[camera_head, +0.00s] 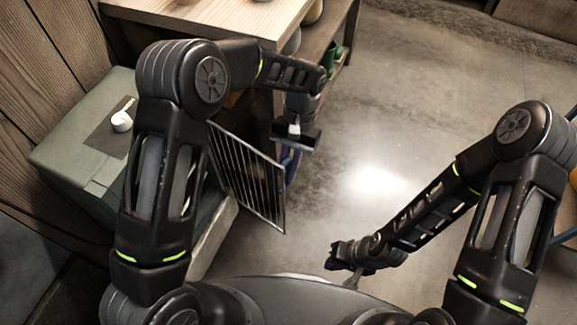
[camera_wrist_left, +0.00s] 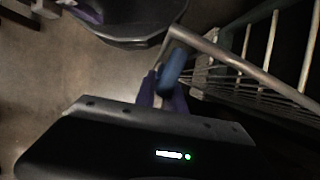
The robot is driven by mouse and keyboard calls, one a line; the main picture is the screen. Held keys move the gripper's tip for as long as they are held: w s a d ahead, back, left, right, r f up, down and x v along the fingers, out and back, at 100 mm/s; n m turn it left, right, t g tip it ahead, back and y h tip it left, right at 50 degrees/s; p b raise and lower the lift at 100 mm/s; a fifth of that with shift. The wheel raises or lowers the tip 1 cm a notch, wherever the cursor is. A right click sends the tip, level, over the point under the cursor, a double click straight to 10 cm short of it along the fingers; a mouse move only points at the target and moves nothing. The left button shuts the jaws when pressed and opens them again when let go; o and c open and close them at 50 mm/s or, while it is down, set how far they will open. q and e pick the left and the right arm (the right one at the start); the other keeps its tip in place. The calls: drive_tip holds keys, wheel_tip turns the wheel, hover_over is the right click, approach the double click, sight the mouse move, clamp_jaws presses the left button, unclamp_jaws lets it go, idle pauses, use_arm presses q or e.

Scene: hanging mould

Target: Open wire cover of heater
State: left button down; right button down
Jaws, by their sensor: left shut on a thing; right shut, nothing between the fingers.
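The wire cover (camera_head: 245,175) is a dark barred panel standing out at an angle from the front of the grey-green heater (camera_head: 85,170). In the left wrist view, the cover's metal frame and bars (camera_wrist_left: 262,75) are close, at the right. My left gripper (camera_head: 290,165) is at the cover's outer edge, its fingers partly hidden behind the wrist. The left wrist view shows its purple fingers (camera_wrist_left: 163,98) shut on a blue piece (camera_wrist_left: 174,68) at the frame's corner. My right gripper (camera_head: 345,257) is shut and empty, above the floor, apart from the cover.
A white knob (camera_head: 122,121) sits on the heater's top. A wooden table (camera_head: 235,18) with shelves below stands behind my left arm. The concrete floor (camera_head: 430,100) is clear in the middle. Wooden plank walls border the left.

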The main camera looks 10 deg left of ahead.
use_arm(q)
drive_tip(key=c, duration=1.4)
unclamp_jaws()
drive_tip(key=p+v, duration=0.1)
drive_tip(key=v, duration=0.6)
drive_tip(key=shift+r, duration=0.35)
drive_tip(key=shift+w, duration=0.15)
